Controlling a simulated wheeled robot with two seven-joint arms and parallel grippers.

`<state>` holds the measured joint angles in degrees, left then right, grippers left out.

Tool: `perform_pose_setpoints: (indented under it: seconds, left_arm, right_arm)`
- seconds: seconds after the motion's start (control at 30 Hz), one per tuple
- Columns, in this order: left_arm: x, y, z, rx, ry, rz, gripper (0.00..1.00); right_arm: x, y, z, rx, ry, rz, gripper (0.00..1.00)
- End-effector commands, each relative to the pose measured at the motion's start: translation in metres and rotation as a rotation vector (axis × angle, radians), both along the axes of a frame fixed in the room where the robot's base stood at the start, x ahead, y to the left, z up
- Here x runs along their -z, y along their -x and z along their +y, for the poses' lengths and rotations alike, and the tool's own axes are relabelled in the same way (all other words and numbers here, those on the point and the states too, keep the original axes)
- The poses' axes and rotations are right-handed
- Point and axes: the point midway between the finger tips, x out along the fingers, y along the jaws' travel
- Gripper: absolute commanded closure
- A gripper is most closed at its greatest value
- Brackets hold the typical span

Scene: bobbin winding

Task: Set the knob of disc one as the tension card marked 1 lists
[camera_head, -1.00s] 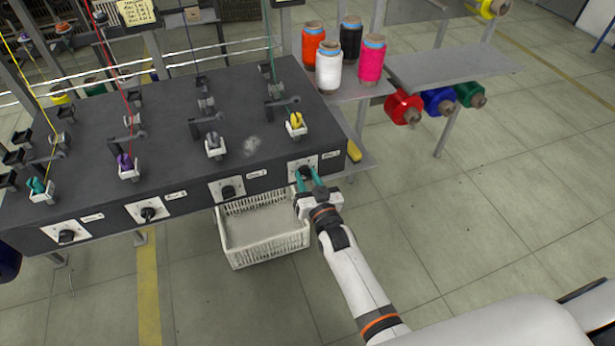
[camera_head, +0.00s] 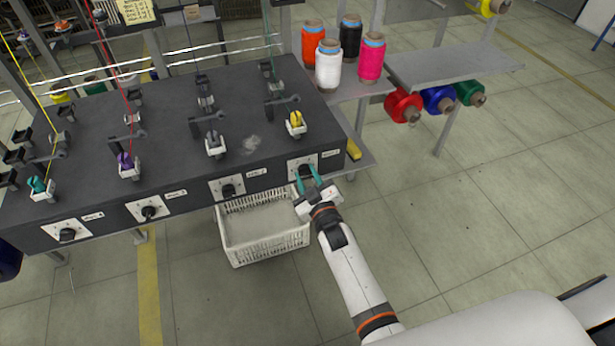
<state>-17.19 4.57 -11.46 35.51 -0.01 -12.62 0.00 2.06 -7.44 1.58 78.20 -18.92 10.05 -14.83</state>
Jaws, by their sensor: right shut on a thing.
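A dark machine bench (camera_head: 170,130) carries a row of black knobs on white square plates along its front face. My right gripper (camera_head: 307,178) has its green fingers on the rightmost knob (camera_head: 305,171), shut on it; the fingers partly hide the knob, so its pointer setting cannot be read. The other knobs are the middle-right one (camera_head: 228,190), the middle-left one (camera_head: 149,212) and the far-left one (camera_head: 67,235). Small labels beside the plates are too small to read. A yellow card (camera_head: 137,10) hangs at the top; its writing is illegible. My left gripper is not in view.
A white crate (camera_head: 262,237) stands below the bench, just left of my right gripper. Orange, black, white (camera_head: 328,65) and pink thread cones stand on a shelf at the right. Red, blue and green spools hang farther right. The floor at the right is clear.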

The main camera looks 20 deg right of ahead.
Motion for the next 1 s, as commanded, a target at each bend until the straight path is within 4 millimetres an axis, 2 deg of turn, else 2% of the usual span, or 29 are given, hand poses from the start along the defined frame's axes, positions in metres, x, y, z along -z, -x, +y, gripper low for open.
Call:
perform_pose_setpoints:
  seconds: [0.43, 0.47, 0.57, 0.87, 1.0]
  left_arm:
    - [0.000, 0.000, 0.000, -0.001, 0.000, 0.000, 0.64]
    - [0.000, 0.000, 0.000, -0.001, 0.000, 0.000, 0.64]
    - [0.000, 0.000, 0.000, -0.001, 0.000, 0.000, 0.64]
    - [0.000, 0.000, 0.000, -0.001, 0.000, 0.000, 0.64]
    - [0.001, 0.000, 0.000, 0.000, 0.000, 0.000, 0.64]
  right_arm:
    - [0.000, 0.000, 0.000, 0.000, 0.012, 0.000, 0.91]
    - [0.000, 0.000, 0.000, 0.000, 0.011, 0.001, 0.65]
    - [0.000, 0.000, 0.000, 0.000, 0.011, 0.000, 0.49]
    - [0.000, 0.001, 0.000, 0.000, 0.010, 0.001, 0.48]
    - [0.002, 0.013, -0.001, 0.000, 0.010, 0.002, 0.48]
